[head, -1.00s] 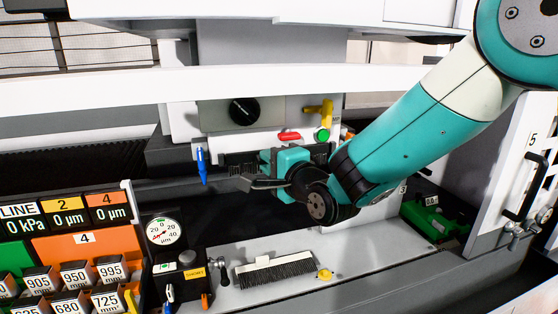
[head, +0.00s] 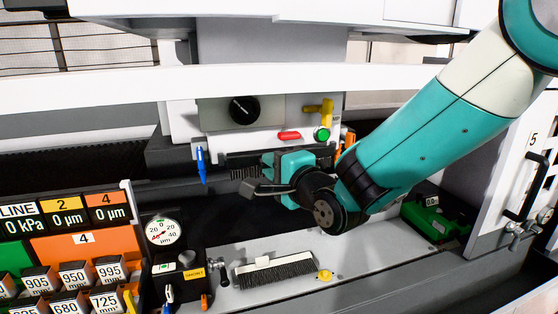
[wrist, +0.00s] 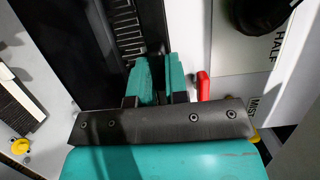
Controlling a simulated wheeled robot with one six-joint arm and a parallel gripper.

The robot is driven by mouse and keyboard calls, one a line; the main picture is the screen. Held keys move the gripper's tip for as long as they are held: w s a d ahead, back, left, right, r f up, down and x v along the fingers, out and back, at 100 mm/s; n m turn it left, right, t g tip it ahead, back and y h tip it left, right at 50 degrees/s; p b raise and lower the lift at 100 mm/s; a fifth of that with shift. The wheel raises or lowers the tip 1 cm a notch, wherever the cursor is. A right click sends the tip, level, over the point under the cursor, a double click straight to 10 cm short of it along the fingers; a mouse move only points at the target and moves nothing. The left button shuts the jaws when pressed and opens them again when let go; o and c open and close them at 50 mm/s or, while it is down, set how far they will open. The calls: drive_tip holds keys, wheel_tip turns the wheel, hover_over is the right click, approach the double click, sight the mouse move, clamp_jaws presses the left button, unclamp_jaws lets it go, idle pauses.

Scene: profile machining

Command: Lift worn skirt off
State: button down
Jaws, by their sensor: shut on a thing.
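The worn skirt (head: 245,173) is a dark strip with a comb-like bristle edge, at the underside of the machine's front housing. In the wrist view, its ribbed part (wrist: 127,30) runs up from the fingertips. My gripper (head: 268,168) is shut on the skirt, with its teal jaws (wrist: 158,82) close together. The jaws and wrist hide part of the strip, and I cannot tell whether it is clear of the housing. A second bristle skirt (head: 275,271) lies on the light grey bench at the front.
A yellow knob (head: 325,275) is beside the bench skirt. A dial gauge (head: 163,232) stands left, a green case (head: 432,222) right.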

drive_tip(key=shift+s, duration=0.1)
drive_tip(key=shift+s+d+b, duration=0.3)
drive_tip(key=shift+s, duration=0.65)
drive_tip(key=shift+s+d+b, duration=0.25)
drive_tip(key=shift+s, duration=0.65)
